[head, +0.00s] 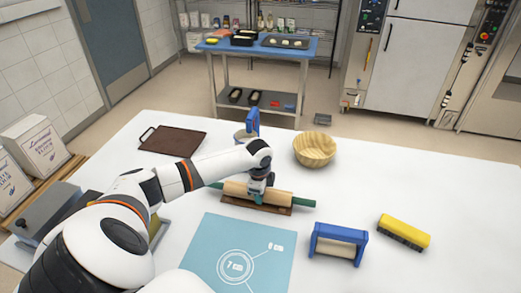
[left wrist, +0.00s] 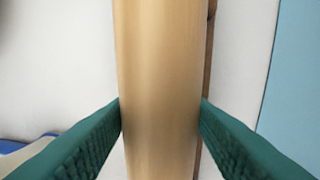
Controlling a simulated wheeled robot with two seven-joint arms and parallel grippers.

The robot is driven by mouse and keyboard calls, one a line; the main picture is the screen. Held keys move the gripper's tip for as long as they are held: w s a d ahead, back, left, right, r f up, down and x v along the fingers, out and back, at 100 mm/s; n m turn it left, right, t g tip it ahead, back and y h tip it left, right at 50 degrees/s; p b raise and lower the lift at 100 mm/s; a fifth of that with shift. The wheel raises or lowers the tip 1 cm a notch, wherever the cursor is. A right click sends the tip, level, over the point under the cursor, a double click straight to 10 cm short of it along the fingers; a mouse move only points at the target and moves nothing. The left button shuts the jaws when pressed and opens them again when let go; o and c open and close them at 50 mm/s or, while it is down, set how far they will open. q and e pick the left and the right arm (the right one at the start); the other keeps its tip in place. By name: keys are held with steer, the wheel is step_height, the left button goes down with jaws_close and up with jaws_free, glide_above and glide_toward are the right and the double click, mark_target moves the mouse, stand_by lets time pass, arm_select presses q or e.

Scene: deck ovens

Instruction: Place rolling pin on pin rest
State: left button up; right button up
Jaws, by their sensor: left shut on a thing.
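The rolling pin (head: 283,198), pale wood with green handles, lies level across the middle of the white table. My left gripper (head: 257,195) reaches down on it near its middle. In the left wrist view the green fingers close on both sides of the pin's barrel (left wrist: 158,60). The brown wooden pin rest (head: 278,209) shows directly under the pin's front side, and a thin strip of it (left wrist: 209,60) shows beside the barrel. The pin hides most of the rest. I cannot tell whether the pin touches it. My right gripper is not in view.
A light-blue mat (head: 205,245) lies in front of the rest. A blue-framed roller (head: 338,245) and a yellow brush (head: 405,231) are at right. A wooden bowl (head: 315,148) and a brown board (head: 173,141) are behind.

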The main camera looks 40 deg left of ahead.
arm_select(q)
steer(key=shift+f, duration=0.15)
steer(key=o, duration=1.3)
step_height(320, 180, up, 12)
steer(key=s+b, duration=0.1)
steer(key=shift+s+d+b, duration=0.25)
steer(key=shift+d+b, duration=0.15)
steer(key=shift+d, duration=0.05)
